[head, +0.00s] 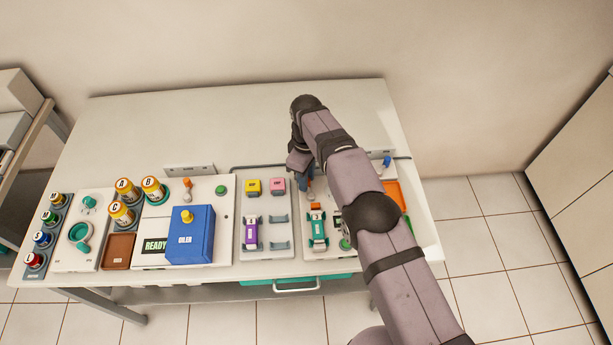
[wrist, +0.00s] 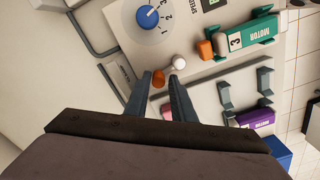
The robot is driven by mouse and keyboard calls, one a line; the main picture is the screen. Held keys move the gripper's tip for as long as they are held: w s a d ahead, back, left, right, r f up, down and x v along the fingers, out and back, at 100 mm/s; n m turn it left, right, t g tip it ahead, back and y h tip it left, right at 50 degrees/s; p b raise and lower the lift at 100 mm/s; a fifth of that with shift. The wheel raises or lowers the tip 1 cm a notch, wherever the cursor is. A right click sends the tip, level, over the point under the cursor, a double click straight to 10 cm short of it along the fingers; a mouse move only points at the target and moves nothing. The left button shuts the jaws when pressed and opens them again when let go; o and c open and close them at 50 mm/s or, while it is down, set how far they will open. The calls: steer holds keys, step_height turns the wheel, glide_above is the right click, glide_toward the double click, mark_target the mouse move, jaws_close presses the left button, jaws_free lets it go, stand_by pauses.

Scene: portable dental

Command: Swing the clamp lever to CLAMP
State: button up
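In the wrist view a small lever with a white ball knob (wrist: 179,62) and an orange part (wrist: 158,78) stands on the pale panel, just past my fingertips. I take it for the clamp lever; no CLAMP label is readable. My gripper (wrist: 163,80) is open, its two blue-grey fingers apart and pointing at the lever. The white knob is near the right fingertip, the orange part near the left one; contact cannot be told. In the head view my gripper (head: 305,182) is low over the panel with the teal motor, and my arm hides much of that panel.
A teal motor (wrist: 252,36) with an orange end lies beside the lever. A blue numbered dial (wrist: 148,17) is on the same panel. A purple motor (head: 250,232) sits in the adjacent cradle panel. A blue oiler box (head: 190,238) and several capped bottles stand further left.

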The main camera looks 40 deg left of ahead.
mark_target(318, 190)
jaws_close()
steer(key=shift+w+d+f, duration=0.1)
steer(key=shift+f, duration=0.05)
steer(key=shift+w+d+f+m+b, duration=0.1)
steer(key=shift+w+d+m+b, duration=0.1)
steer(key=shift+m+b, duration=0.6)
steer(key=m, duration=0.2)
steer(key=d+m+b, duration=0.1)
steer(key=m, duration=0.1)
steer(key=shift+w, duration=0.4)
steer(key=shift+w+d+m, duration=0.1)
steer(key=shift+d+m, duration=0.25)
steer(key=shift+m, duration=0.55)
steer(key=shift+w+d+m, duration=0.1)
steer(key=shift+d+m, duration=0.2)
steer(key=shift+m, duration=0.6)
steer(key=o, duration=0.5)
jaws_free()
